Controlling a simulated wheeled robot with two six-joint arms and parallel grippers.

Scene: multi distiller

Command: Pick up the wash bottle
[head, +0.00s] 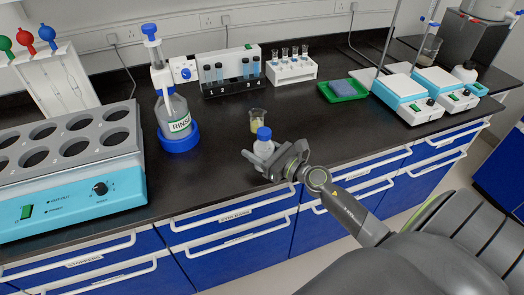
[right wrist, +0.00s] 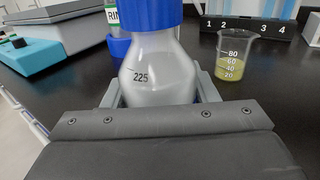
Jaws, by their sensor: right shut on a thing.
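A clear bottle with a blue cap (head: 263,134) and whitish contents stands upright near the bench's front edge, between the fingers of my right gripper (head: 262,157). In the right wrist view the bottle (right wrist: 158,68) shows a "225" mark, with a gripper finger on each side of it. My right gripper is shut on it. The bottle's base is hidden, so I cannot tell if it touches the bench. A larger bottle labelled RINSE (head: 175,113), with a blue-topped dispenser, stands in a blue ring to the left. My left gripper is not in view.
A beaker of yellow liquid (head: 257,120) stands just behind the held bottle. A blue water bath (head: 75,190) fills the left. Tube racks (head: 291,69) stand at the back. A green tray (head: 342,90) and hot plates (head: 408,100) stand right. The bench right of the gripper is clear.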

